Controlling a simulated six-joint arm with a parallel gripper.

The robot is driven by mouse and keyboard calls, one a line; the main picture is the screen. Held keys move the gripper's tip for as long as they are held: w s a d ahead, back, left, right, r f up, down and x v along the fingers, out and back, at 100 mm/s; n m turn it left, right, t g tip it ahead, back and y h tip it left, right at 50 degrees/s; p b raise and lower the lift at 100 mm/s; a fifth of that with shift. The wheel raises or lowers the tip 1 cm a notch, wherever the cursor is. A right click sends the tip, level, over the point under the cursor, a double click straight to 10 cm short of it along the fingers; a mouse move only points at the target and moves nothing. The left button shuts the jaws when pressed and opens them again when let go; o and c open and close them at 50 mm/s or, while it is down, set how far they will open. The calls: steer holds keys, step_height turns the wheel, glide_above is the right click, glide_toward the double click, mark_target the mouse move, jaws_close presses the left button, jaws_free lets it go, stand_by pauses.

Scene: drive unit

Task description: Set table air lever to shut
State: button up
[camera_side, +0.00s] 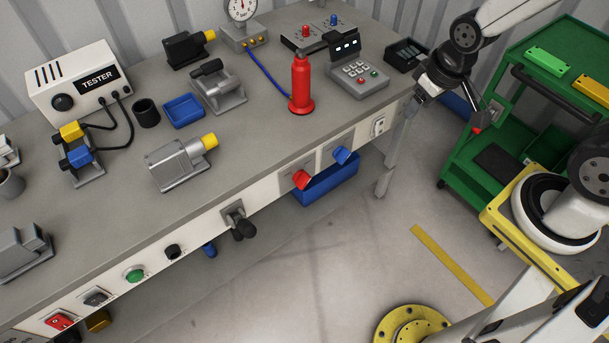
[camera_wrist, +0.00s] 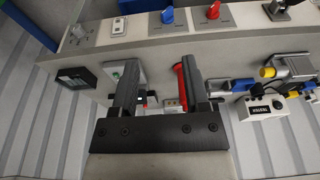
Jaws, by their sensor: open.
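Two lever handles sit on the table's front panel: a red one (camera_side: 301,179) and a blue one (camera_side: 342,154). Both also show near the top of the wrist view, red (camera_wrist: 213,11) and blue (camera_wrist: 167,15). No label is readable, so I cannot tell which is the table air lever. A black handle (camera_side: 241,226) sticks out further left along the panel. My gripper (camera_side: 411,107) is near the table's right end, apart from the levers. In the wrist view its two black fingers (camera_wrist: 160,75) are spread, with nothing held between them.
A red bottle (camera_side: 301,87), a keypad box (camera_side: 358,79) and a black tray (camera_side: 407,54) stand on the table near my gripper. A white socket (camera_side: 378,126) is at the panel's right end. A green cart (camera_side: 471,145) stands right. Floor before the panel is clear.

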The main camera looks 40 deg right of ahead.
steer(key=o, duration=0.3)
steer(key=m+g+y, duration=0.2)
steer(key=y, duration=0.1)
glide_above(247, 223)
steer(key=d, duration=0.1)
steer(key=f, duration=1.9)
steer(key=shift+s+d+f, duration=0.1)
steer(key=shift+d+f, duration=0.1)
steer(key=shift+f, duration=0.15)
steer(key=shift+f, duration=0.15)
steer(key=shift+x, duration=3.75)
